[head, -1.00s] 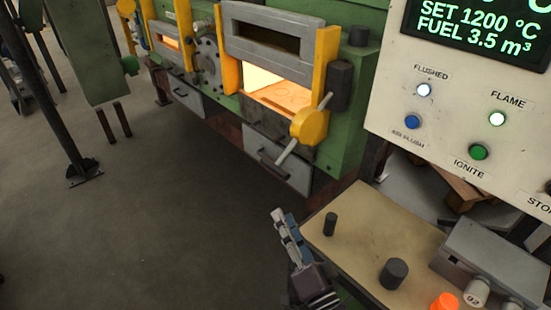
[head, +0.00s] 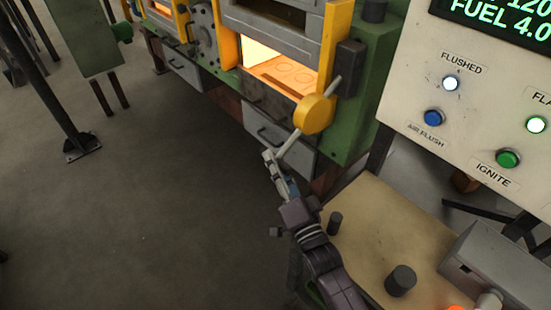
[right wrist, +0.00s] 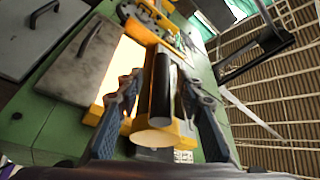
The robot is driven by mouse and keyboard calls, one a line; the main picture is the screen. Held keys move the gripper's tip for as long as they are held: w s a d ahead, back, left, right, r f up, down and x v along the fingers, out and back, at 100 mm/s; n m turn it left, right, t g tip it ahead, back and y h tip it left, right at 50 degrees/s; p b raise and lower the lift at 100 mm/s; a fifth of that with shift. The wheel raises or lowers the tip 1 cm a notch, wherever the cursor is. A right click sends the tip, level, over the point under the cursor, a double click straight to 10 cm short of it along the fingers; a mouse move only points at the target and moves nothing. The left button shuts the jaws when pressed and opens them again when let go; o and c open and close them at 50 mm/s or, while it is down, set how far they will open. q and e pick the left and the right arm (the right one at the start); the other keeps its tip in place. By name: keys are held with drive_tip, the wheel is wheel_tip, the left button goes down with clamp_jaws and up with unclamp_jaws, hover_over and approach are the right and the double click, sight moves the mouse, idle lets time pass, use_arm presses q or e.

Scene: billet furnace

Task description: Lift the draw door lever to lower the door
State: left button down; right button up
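The draw door lever is a grey rod (head: 291,145) through a round yellow hub (head: 315,114) on the furnace's right side. It slants, with its lower end toward the front left. The grey draw door (head: 268,37) is up, and the glowing opening (head: 280,70) shows below it. My right gripper (head: 272,160) is at the rod's lower end; contact cannot be told. In the right wrist view its fingers (right wrist: 160,112) are spread, with the yellow hub (right wrist: 156,137) showing between them. My left gripper is not in view.
A tan console top (head: 375,225) with black knobs lies beside my right arm. A control panel (head: 455,110) with lit buttons stands at the right. A grey drawer (head: 275,140) sits below the opening.

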drive_tip(key=shift+w+a, duration=0.1)
drive_tip(key=shift+w, duration=0.1)
drive_tip(key=shift+r, duration=0.1)
drive_tip(key=shift+s, duration=0.1)
clamp_jaws()
